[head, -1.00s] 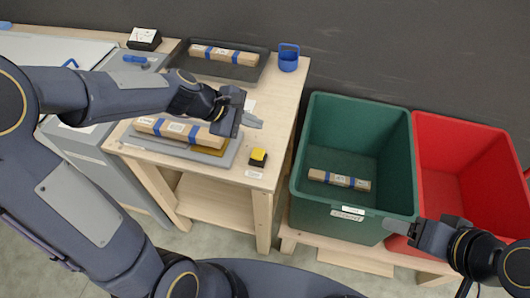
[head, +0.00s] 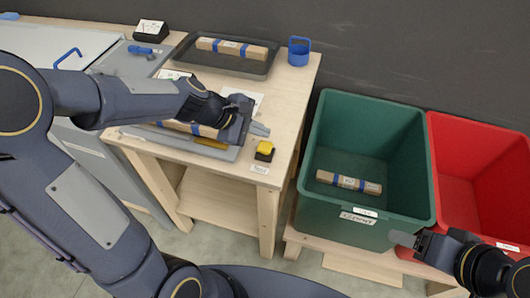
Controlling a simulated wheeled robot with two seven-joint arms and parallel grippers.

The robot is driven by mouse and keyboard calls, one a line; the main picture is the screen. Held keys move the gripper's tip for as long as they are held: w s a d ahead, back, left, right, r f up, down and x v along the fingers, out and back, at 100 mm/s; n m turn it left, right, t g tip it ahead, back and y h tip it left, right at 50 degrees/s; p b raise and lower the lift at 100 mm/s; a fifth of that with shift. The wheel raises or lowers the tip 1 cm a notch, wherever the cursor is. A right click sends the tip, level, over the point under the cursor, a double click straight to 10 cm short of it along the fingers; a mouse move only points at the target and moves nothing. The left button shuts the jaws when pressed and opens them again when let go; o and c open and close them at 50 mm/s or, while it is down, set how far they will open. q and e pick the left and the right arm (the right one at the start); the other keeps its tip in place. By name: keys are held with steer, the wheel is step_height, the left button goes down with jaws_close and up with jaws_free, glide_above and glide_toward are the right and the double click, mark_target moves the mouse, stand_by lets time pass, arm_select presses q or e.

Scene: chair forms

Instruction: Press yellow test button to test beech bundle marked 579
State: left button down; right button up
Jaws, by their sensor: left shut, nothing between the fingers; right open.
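The yellow test button (head: 265,148) sits on a small black base near the front right corner of the wooden table. My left gripper (head: 262,130) is shut and empty, just above and behind the button and apart from it. A beech bundle with blue bands (head: 177,127) lies on the grey test plate (head: 225,153), mostly hidden by my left arm; its mark cannot be read. Another bundle (head: 231,48) lies in the black tray, and one (head: 348,181) lies in the green bin. My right gripper (head: 406,241) is open and empty in front of the bins.
The black tray (head: 196,63) and a blue cup (head: 299,51) stand at the back of the table. The green bin (head: 320,215) and red bin (head: 480,125) stand to the right. A black display box (head: 151,31) is at the back left.

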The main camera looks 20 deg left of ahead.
mark_target(267, 145)
arm_select(q)
steer(key=shift+f+b, duration=0.55)
steer(key=shift+f, duration=0.6)
arm_select(e)
steer(key=shift+f, duration=1.05)
arm_select(q)
steer(key=shift+f+b, duration=0.35)
arm_select(e)
steer(key=shift+f, duration=0.35)
arm_select(q)
steer(key=shift+f+b, duration=0.85)
steer(key=shift+f, duration=0.15)
arm_select(e)
steer(key=shift+f, duration=0.85)
arm_select(q)
steer(key=shift+r, duration=0.15)
arm_select(e)
steer(key=shift+r, duration=0.15)
arm_select(q)
steer(key=shift+r+p, duration=1.25)
steer(key=shift+p, duration=0.05)
arm_select(e)
steer(key=shift+r, duration=1.15)
arm_select(q)
steer(key=shift+r, duration=0.1)
step_height(267, 145, up, 5)
steer(key=p, duration=0.5)
arm_select(e)
step_height(267, 145, up, 5)
steer(key=shift+f, duration=0.15)
